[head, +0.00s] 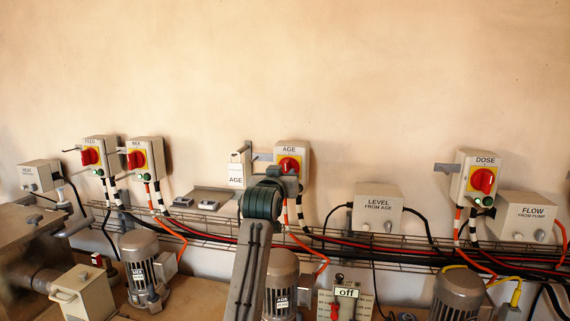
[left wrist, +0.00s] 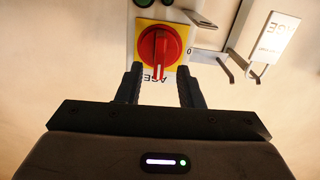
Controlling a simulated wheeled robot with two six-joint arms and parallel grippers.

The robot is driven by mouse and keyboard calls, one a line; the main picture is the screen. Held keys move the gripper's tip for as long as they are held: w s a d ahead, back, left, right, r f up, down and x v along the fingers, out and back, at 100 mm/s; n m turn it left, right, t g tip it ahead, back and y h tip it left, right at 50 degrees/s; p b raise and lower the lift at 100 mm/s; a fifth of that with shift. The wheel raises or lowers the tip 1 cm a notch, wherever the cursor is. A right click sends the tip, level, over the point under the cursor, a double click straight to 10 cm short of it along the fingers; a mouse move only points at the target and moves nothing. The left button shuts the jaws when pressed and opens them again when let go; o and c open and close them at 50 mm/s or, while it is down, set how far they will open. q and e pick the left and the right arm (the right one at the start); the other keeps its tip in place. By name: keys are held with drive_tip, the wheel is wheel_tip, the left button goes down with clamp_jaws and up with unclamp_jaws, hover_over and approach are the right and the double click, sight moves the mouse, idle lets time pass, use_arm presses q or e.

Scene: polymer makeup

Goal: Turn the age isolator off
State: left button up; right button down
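The age isolator (head: 291,156) is a light box on the wall, marked AGE, with a red rotary knob on a yellow plate. My left arm reaches up in front of its lower part in the head view. In the left wrist view the red knob (left wrist: 160,54) shows upside down, its grip bar in line with the picture's vertical. My left gripper (left wrist: 158,75) is open, its two dark fingers apart on either side of the knob's lower edge. I cannot tell whether they touch it. Nothing is held between them. My right gripper is not in view.
A tag marked AGE (head: 236,172) hangs left of the isolator, near a grey bracket. Feed (head: 95,156), mix (head: 146,158) and dose (head: 477,178) isolators share the wall. A wire cable tray (head: 345,244) runs below, with motors underneath.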

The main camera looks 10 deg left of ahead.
sight(286, 170)
use_arm(q)
drive_tip(key=shift+w+p, duration=0.55)
drive_tip(key=shift+w, duration=1.15)
clamp_jaws()
